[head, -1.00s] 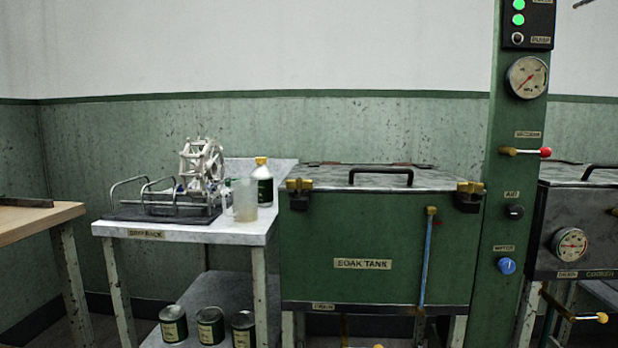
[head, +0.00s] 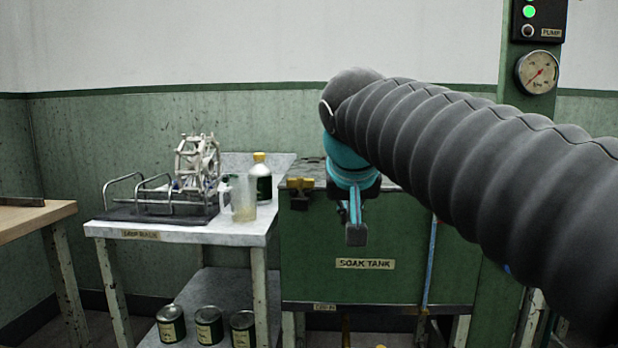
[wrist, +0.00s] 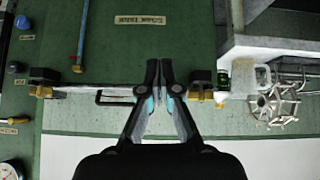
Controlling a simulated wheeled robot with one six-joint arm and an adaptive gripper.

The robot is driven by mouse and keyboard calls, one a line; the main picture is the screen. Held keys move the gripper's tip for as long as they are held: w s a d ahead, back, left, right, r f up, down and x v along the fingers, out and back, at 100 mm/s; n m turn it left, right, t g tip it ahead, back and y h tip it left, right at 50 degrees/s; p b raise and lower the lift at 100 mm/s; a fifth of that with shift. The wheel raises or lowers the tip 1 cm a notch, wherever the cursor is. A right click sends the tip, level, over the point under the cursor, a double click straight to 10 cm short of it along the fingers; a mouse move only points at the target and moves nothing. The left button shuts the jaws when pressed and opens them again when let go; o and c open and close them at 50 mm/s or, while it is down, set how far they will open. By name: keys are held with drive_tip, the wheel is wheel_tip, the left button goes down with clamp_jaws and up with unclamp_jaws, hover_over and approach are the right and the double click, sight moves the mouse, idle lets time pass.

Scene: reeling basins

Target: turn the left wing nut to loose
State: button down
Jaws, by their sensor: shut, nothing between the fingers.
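The left wing nut (head: 301,184) is brass-coloured, on a dark clamp at the left front corner of the soak tank (head: 310,250). In the wrist view, which is turned about, this nut (wrist: 201,96) shows right of my gripper (wrist: 159,66). In the head view my gripper (head: 356,234) is in front of the tank, to the right of the nut and lower in the picture. It is shut and empty, apart from the nut. The other wing nut (wrist: 42,92) shows at the left in the wrist view; my arm hides it in the head view.
A side table (head: 150,231) left of the tank holds a wheel frame (head: 197,160), a wire rack, a jug (head: 243,198) and a bottle (head: 260,180). Cans stand on its lower shelf. The lid handle (wrist: 115,98) shows beside my fingers. A blue-handled lever (head: 432,262) hangs on the tank front.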

drive_tip(key=w+a+r+t, duration=0.1)
drive_tip(key=w+a+r, duration=0.4)
drive_tip(key=a+r, duration=0.3)
approach(308, 187)
drive_tip(key=shift+m, duration=0.3)
drive_tip(key=x, duration=0.5)
drive_tip(key=shift+s+f+p, duration=0.25)
drive_tip(key=shift+f+p, duration=0.05)
drive_tip(key=shift+f, duration=0.2)
drive_tip(key=shift+w, duration=0.65)
